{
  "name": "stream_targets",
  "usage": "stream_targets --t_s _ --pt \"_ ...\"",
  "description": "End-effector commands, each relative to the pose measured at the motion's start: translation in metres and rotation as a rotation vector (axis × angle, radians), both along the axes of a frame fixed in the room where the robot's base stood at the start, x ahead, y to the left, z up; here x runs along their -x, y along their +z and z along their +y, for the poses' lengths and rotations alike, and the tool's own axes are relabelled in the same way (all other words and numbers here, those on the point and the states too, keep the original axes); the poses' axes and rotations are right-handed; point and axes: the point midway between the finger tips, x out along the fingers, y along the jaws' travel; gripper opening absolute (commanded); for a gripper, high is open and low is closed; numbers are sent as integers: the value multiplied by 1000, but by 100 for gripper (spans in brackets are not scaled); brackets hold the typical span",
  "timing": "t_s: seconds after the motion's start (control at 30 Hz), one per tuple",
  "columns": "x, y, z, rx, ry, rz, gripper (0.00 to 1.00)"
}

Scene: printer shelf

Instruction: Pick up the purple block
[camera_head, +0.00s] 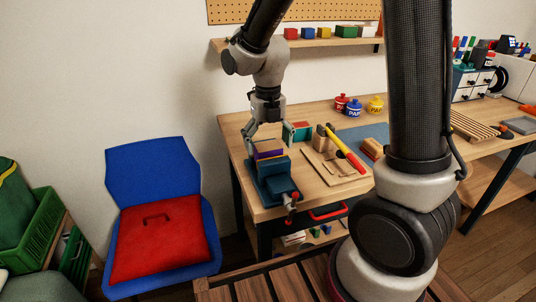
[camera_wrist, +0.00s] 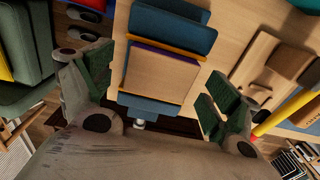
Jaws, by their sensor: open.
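The purple block (camera_head: 267,147) sits in the blue vise (camera_head: 272,168) at the left front corner of the workbench. In the wrist view purple shows as a thin edge (camera_wrist: 166,53) beside a tan face, between the vise's blue jaws (camera_wrist: 172,27) and orange strips. My gripper (camera_head: 267,133) points down over the vise. In the wrist view its green-padded fingers (camera_wrist: 155,86) are wide apart, one on each side of the block, with gaps to it. It holds nothing. Whether the fingertips are down at the block's height is hard to tell.
A hammer with a yellow and red handle (camera_head: 345,150) and wooden pieces lie on the bench (camera_head: 236,122) right of the vise. Red, blue and yellow pots stand behind. A shelf (camera_head: 300,42) with coloured blocks hangs above. A blue chair (camera_head: 150,165) stands left.

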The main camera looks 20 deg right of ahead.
Motion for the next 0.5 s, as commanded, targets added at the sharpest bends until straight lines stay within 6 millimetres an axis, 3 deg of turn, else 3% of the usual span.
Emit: stream_targets --t_s 0.13,0.37,0.5 --pt "1 -16 0 1 -1 2 89" --pt "0 -18 0 0 -1 0 89" --pt "0 -18 0 0 -1 0 66"
